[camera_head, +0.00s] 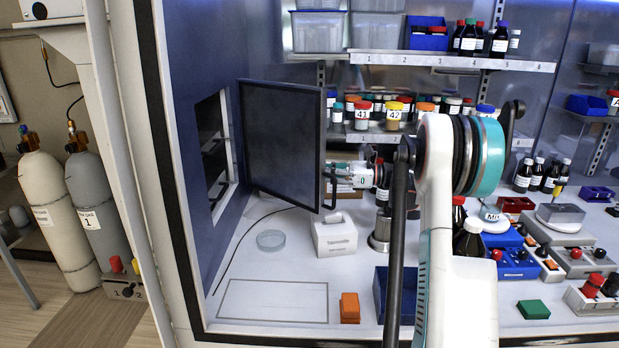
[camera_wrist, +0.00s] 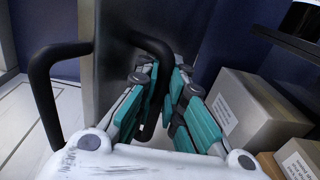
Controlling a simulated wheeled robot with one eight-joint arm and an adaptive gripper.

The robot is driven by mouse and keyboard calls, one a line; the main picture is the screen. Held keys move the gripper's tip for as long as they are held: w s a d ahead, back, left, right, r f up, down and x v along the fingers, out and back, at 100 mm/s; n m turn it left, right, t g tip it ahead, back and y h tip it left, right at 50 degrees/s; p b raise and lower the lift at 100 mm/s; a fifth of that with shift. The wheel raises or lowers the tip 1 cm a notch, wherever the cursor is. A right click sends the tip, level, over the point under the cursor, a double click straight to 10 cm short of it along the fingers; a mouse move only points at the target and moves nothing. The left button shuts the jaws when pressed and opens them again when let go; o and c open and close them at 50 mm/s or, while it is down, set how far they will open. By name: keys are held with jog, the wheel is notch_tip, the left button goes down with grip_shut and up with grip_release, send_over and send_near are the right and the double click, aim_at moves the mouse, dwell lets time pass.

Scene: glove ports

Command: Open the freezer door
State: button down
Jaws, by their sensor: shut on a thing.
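The freezer door (camera_head: 282,140) is a dark flat panel standing swung out from the blue left wall, beside a dark opening (camera_head: 212,150). Its black handle (camera_head: 331,190) shows at the panel's right edge. In the wrist view the grey door panel (camera_wrist: 105,65) stands upright. The teal fingers of my gripper (camera_wrist: 160,85) are closed around a black handle bar (camera_wrist: 157,55). A second black bar (camera_wrist: 40,95) loops out on the left of the panel.
A white tissue box (camera_head: 335,236), a glass dish (camera_head: 270,239), an orange block (camera_head: 350,307) and a blue bin (camera_head: 381,290) stand on the bench below. Shelves with jars (camera_head: 362,113) are behind. The outlined area (camera_head: 272,300) at front left is clear.

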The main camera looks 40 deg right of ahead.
jog(key=shift+w+d+r+n+g+y, duration=0.1)
jog(key=shift+w+d+n+g+y, duration=0.2)
jog(key=shift+d, duration=0.25)
jog(key=shift+w+d+f+n+g+y, duration=0.1)
jog(key=shift+w+d+n+g+y, duration=0.15)
jog(key=shift+d, duration=0.25)
jog(key=shift+w+d+r+n+g+y, duration=0.1)
jog(key=shift+w+d+n+g+y, duration=0.1)
jog(key=shift+d+g, duration=0.25)
jog(key=shift+d, duration=0.15)
jog(key=c, duration=1.7)
grip_release()
jog(key=shift+o, duration=0.2)
jog(key=shift+r, duration=0.1)
